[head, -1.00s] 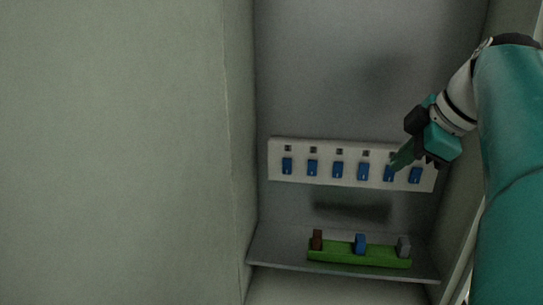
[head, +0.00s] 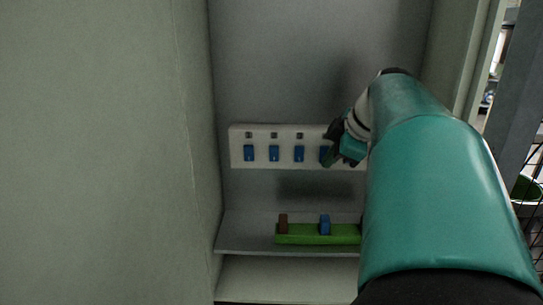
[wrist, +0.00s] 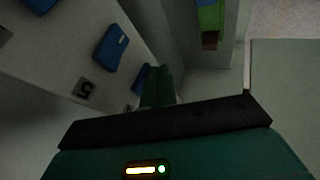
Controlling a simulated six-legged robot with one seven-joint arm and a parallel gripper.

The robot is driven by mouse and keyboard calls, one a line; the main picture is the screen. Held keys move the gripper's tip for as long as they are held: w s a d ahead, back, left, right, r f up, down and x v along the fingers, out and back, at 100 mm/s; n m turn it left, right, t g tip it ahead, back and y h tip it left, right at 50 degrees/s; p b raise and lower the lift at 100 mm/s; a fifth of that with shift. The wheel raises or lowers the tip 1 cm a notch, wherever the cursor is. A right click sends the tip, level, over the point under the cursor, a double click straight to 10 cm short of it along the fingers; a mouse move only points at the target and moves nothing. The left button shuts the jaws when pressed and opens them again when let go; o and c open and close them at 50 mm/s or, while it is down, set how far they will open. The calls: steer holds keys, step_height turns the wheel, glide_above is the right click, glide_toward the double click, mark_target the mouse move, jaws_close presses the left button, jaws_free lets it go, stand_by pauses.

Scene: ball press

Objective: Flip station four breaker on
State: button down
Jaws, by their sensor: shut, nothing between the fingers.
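A white breaker panel (head: 237,157) is on the back wall, with a row of blue switches and small dark labels above them; the labels are too small to read in the head view. My gripper (head: 328,160) is shut and empty at the fourth switch from the left (head: 323,152), partly covering it. Switches farther right are hidden behind my arm. In the wrist view a label reading 5 is beside one blue switch (wrist: 111,48). My closed fingers (wrist: 158,84) are beside another blue switch (wrist: 139,80), partly covering it; contact cannot be told.
A shelf (head: 240,240) juts out below the panel. On it is a green tray (head: 300,239) with a brown block (head: 283,223) and a blue block (head: 325,224). A plain wall (head: 100,150) closes the left side. The wall above the panel is bare.

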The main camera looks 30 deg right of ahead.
steer(key=shift+w, duration=0.1)
steer(key=shift+w+f, duration=0.1)
stand_by(0.3)
steer(key=shift+r, duration=0.85)
steer(key=shift+t, duration=0.3)
